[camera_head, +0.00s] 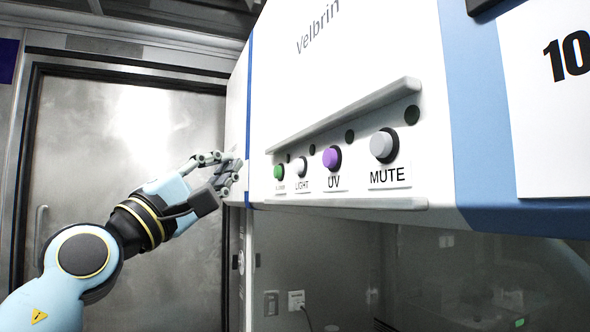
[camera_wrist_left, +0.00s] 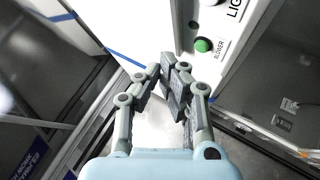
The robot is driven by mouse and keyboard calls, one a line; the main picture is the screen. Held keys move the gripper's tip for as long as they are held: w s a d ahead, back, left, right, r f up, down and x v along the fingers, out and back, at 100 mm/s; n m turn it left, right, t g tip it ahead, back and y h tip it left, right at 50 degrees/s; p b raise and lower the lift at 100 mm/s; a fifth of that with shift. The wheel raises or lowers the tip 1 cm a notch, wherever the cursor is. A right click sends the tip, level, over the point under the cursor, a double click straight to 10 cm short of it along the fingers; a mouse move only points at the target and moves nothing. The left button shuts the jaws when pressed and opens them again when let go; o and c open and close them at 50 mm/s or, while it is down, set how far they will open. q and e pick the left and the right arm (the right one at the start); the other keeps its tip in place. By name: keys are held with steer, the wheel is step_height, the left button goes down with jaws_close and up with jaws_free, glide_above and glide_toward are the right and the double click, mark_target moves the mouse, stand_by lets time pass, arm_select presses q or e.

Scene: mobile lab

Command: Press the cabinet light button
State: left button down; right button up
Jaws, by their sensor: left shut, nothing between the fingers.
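The cabinet light button (camera_head: 301,166) is a small pale grey knob above a LIGHT label on the white cabinet front, second from the left in its row. In the left wrist view, part of the pale button (camera_wrist_left: 209,2) shows at the top edge, by its LIGHT label. My left gripper (camera_head: 232,172) is shut and empty, left of the button row near the cabinet's left end, apart from the light button. Its closed fingers (camera_wrist_left: 172,84) show in the left wrist view, below the green button. My right gripper is in neither view.
A green blower button (camera_head: 279,172) sits left of the light button, with purple UV (camera_head: 332,158) and grey MUTE (camera_head: 383,146) to its right. A slanted ledge (camera_head: 345,115) juts out above the row. A metal door (camera_head: 130,130) stands behind my arm.

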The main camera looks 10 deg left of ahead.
mark_target(299, 166)
arm_select(q)
steer(key=w+d+b, duration=0.2)
steer(key=w+d, duration=0.2)
steer(key=d, duration=0.2)
steer(key=shift+d, duration=0.1)
stand_by(1.0)
steer(key=shift+w+d, duration=0.1)
stand_by(0.4)
steer(key=shift+w+d+b, duration=0.15)
steer(key=shift+d+b, duration=0.15)
steer(key=shift+b, duration=0.05)
steer(key=shift+w+d, duration=0.3)
steer(key=shift+d, duration=0.15)
stand_by(1.0)
steer(key=shift+a, duration=0.1)
steer(key=shift+s+a, duration=0.55)
steer(key=shift+a, duration=0.15)
